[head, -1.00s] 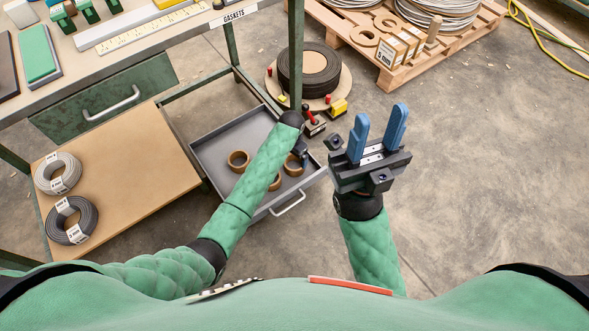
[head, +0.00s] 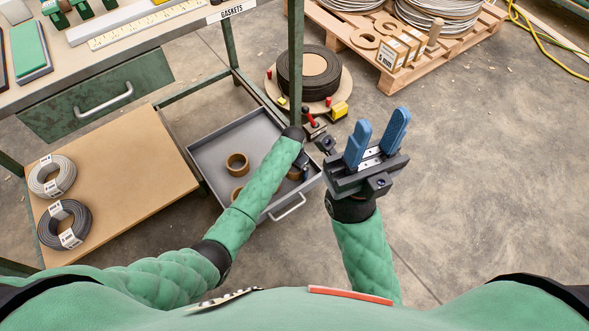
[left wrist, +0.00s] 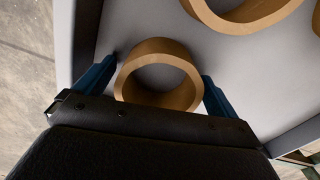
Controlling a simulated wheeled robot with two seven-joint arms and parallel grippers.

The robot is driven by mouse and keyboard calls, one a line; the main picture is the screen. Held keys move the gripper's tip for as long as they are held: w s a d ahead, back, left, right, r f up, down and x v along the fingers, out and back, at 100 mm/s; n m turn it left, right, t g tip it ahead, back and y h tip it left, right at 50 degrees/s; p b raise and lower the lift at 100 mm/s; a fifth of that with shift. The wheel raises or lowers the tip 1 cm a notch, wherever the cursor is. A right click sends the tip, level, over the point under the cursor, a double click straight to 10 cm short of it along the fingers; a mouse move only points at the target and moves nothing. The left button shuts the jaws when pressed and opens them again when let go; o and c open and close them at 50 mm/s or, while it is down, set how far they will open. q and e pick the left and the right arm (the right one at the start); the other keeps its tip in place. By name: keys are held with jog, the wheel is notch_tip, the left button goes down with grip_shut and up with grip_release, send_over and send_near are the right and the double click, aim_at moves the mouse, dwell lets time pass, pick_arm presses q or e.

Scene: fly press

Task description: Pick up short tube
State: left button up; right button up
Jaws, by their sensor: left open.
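The short tubes are brown cardboard rings in the open grey drawer (head: 207,150). In the head view one tube (head: 237,169) stands clear and another (head: 237,196) is partly behind my left arm. In the left wrist view a tube (left wrist: 155,99) lies between the two blue fingers of my left gripper (left wrist: 160,72). The fingers are open on either side of it; I cannot tell whether they touch it. In the head view this gripper is mostly hidden behind its own arm, over the drawer's right part. My right gripper (head: 381,130) is open and empty, right of the drawer.
In the left wrist view another tube (left wrist: 245,20) lies just beyond, and drawer walls flank the gripper. A green table post (head: 295,60) rises behind the drawer. A lower shelf with wire coils (head: 52,176) is at left. Open floor lies at right.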

pick_arm(q)
jog(key=shift+c, duration=0.5)
jog(key=c, duration=1)
jog(key=shift+o, duration=0.2)
jog(key=shift+r, duration=0.15)
